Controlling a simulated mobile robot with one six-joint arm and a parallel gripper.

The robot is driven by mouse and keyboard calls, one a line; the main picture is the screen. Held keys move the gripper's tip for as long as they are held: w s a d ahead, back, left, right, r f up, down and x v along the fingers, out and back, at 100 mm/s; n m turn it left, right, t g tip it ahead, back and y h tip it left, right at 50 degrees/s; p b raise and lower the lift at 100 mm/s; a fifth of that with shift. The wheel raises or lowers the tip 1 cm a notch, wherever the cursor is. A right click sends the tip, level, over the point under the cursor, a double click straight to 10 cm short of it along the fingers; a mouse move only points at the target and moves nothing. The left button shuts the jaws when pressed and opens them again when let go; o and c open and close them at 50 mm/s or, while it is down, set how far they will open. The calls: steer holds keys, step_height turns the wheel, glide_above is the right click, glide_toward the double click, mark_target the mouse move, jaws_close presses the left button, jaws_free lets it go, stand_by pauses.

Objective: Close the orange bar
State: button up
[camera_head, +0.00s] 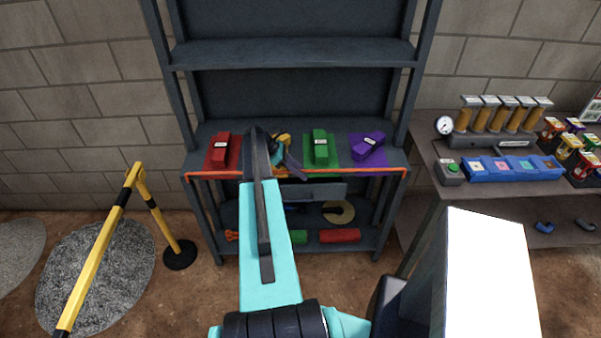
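The orange bar (340,172) is a thin rail running left to right across the front of the grey shelf unit (290,53), along the edge of its middle shelf. My arm crosses in front of its middle and hides part of it. My gripper (287,160) is at the middle shelf, close to the bar and just right of the arm's dark link. I cannot tell whether it touches the bar. The fingers are small and partly covered, so their opening is unclear.
On the middle shelf lie a red block (221,150), a green block (320,147) and a purple block (368,145) on coloured mats. A yellow-black barrier (112,220) stands left. A bench (428,150) with devices stands right.

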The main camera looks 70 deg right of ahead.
steer(key=shift+s+a+h+b, duration=0.1)
steer(key=shift+a+h+b, duration=0.05)
steer(key=shift+h+b, duration=0.2)
